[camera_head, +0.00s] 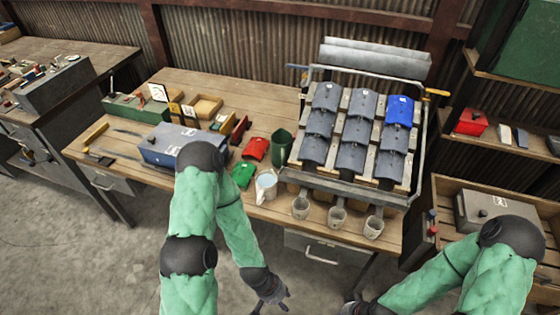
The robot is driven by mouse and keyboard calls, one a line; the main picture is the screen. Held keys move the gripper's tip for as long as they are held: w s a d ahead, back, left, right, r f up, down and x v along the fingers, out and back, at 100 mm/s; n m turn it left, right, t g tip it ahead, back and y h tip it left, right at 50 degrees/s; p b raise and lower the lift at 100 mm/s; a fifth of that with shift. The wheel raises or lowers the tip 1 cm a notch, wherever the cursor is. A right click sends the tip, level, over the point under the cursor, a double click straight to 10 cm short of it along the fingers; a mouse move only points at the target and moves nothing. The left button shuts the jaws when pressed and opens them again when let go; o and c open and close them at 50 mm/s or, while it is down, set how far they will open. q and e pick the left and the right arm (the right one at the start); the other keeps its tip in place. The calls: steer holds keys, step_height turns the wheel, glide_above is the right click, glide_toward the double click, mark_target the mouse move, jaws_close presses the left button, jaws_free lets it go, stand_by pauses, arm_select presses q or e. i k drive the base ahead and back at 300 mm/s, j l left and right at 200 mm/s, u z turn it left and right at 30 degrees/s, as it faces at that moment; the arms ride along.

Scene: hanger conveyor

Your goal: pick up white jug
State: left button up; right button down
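A white jug (266,187) stands upright near the front edge of the wooden workbench, just right of my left forearm. My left gripper (273,303) is in front of the bench and below the jug, apart from it. Its fingers look spread, with nothing between them. My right gripper (347,305) is at the bottom edge of the view, partly cut off, in front of the bench. I cannot make out its fingers well.
A green container (281,147), a red piece (256,148) and a green piece (243,175) are close to the jug.

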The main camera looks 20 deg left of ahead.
mark_target(266, 181)
steer(key=j+z, duration=0.1)
steer(key=z, duration=1.1)
steer(key=k+j+z, duration=0.15)
steer(key=j+z, duration=0.25)
steer(key=k+j+z, duration=0.2)
steer(key=j+z, duration=0.2)
steer(key=j, duration=0.15)
steer(key=k+j+z, duration=0.6)
steer(key=z, duration=0.2)
steer(key=j, duration=0.1)
